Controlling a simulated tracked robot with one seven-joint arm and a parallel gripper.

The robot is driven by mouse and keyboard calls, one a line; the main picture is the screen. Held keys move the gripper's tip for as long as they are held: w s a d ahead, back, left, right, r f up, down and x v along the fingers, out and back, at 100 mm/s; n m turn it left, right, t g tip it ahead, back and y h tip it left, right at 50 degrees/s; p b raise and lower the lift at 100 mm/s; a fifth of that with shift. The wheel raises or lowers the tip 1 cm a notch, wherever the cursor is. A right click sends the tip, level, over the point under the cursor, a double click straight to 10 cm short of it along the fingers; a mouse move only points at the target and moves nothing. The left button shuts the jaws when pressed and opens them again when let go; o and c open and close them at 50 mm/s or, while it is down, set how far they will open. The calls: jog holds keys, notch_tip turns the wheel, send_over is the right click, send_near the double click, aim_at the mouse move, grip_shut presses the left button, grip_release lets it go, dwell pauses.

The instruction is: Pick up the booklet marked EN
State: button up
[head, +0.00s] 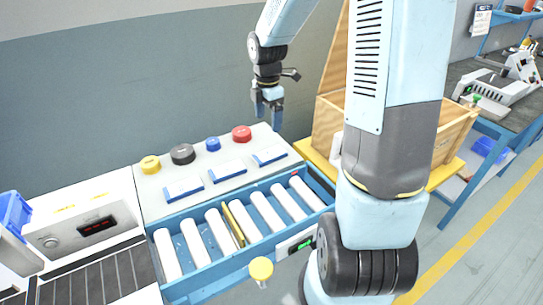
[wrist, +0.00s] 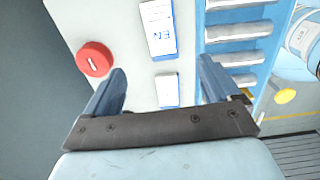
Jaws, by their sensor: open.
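In the wrist view the booklet marked EN (wrist: 158,28), white with blue print and blue edges, lies flat on a pale panel, beyond my fingertips. It appears to be the rightmost of three booklets in the head view (head: 269,155), where its lettering is too small to read. My gripper (wrist: 162,66) is open and empty, fingers spread either side of the panel area below the EN booklet. In the head view my gripper (head: 268,105) hangs above the panel's back right corner. A second booklet (wrist: 167,90) shows between the fingers, its lower end cut off by the gripper body.
A red knob (wrist: 95,59) stands beside the EN booklet; blue (head: 213,144), black (head: 182,153) and yellow (head: 150,164) knobs line the panel's back. A blue tray (head: 207,277) of white rollers lies in front. A wooden crate (head: 327,122) stands right.

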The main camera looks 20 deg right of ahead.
send_over(270, 154)
jog(key=f, duration=0.7)
jog(key=shift+w+a+f, duration=0.1)
jog(key=shift+a+f, duration=0.15)
jog(key=shift+f, duration=0.05)
jog(key=shift+d+f, duration=0.2)
jog(key=shift+f, duration=2.7)
jog(key=c, duration=1.2)
jog(key=shift+r, duration=0.15)
